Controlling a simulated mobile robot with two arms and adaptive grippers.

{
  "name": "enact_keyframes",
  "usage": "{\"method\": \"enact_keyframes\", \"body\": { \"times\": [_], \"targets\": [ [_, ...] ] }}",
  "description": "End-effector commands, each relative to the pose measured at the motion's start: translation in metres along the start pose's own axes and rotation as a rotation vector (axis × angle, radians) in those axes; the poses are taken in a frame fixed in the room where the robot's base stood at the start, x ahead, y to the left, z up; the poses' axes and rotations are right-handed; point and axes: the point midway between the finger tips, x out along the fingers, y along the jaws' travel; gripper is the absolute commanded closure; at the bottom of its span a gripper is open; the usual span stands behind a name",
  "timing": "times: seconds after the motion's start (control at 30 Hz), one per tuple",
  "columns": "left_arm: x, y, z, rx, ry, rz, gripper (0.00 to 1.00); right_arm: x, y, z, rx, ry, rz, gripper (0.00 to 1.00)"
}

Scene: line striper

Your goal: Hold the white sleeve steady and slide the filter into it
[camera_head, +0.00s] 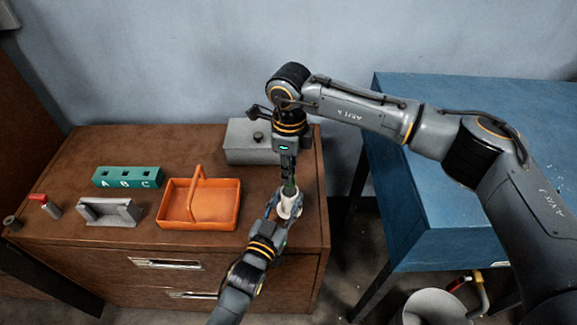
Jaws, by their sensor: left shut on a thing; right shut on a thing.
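The white sleeve (290,207) is near the right front part of the brown cabinet top. My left gripper (283,205) reaches up from the bottom and is shut on the sleeve. My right gripper (289,176) comes down from above and is shut on the filter (289,189), a small dark greenish piece. The filter is directly over the sleeve, at its upper mouth. I cannot tell how far, if at all, it is inside. Fingers hide much of both things.
On the brown cabinet (110,250) are an orange basket (218,218), a teal block marked A B C (128,177), a grey bracket (110,212), a red-topped piece (45,205) and a grey box (247,142). A blue table (420,110) stands right, with a bucket (437,306) below.

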Motion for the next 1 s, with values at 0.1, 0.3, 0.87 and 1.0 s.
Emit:
{"method": "enact_keyframes", "body": {
  "times": [0.1, 0.3, 0.87, 1.0],
  "targets": [
    [0.000, 0.000, 0.001, 0.000, -0.001, 0.000, 0.95, 0.003, 0.000, 0.000, 0.000, 0.000, 0.000, 1.00],
    [0.000, 0.000, 0.001, 0.000, -0.001, 0.000, 0.95, 0.009, 0.000, 0.000, 0.000, 0.000, 0.001, 1.00],
    [0.000, 0.000, 0.001, 0.000, -0.001, 0.000, 0.95, 0.022, 0.000, 0.000, 0.000, -0.001, 0.001, 1.00],
    [0.000, 0.000, 0.001, 0.000, -0.001, 0.000, 0.95, 0.023, 0.000, 0.000, 0.000, -0.001, 0.000, 1.00]
  ]
}}
